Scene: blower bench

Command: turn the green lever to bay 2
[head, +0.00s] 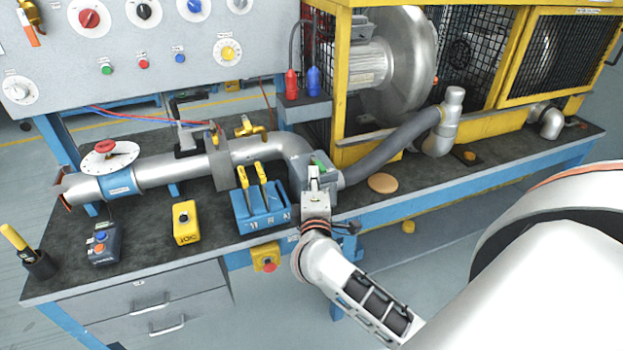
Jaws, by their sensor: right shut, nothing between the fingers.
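A small green part (320,158), which looks like the green lever, shows at the grey box between the metal pipe and the grey hose. My right gripper (314,172) is in front of it and hides much of it. The gripper's fingers are shut and empty, very close to the green part; I cannot tell whether they touch it. The bay marks and the lever's exact direction cannot be made out. My left gripper is not in view.
A blue box (249,219) with two yellow levers stands just left of my right gripper. A yellow-framed blower cage (342,95) rises behind. A grey hose (385,152) and a round tan disc (383,183) lie to the right. A yellow box (186,223) stands left.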

